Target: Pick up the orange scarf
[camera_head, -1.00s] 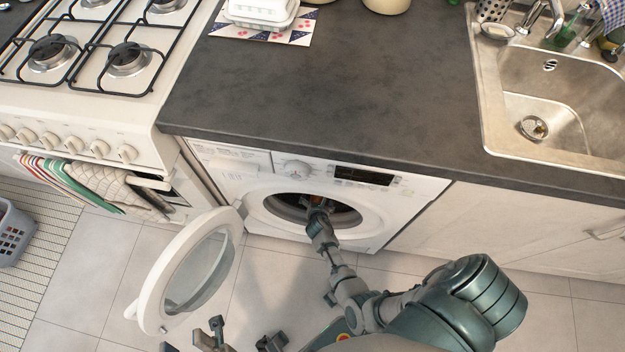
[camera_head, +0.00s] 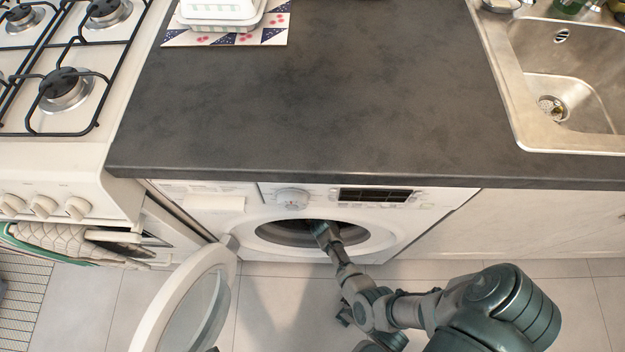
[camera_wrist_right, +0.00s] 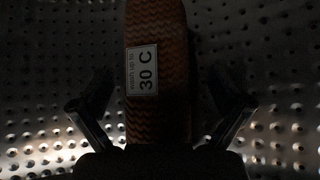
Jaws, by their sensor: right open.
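The orange scarf (camera_wrist_right: 158,108) shows in the right wrist view as a dark orange, zigzag-patterned strip with a white label reading "30 C". It lies inside the perforated metal drum. My right gripper (camera_wrist_right: 160,122) is open, with one finger on each side of the scarf and gaps between fingers and cloth. In the head view my right arm reaches into the round opening of the white washer (camera_head: 232,198), and its fingertips are hidden inside. The scarf cannot be made out there. My left gripper is not in the head view.
The washer door (camera_head: 160,300) hangs open to the left of the opening. A dark counter (camera_head: 330,100) overhangs the washer. A stove (camera_head: 60,165) stands at left, and a sink (camera_head: 560,90) is set in the counter at right.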

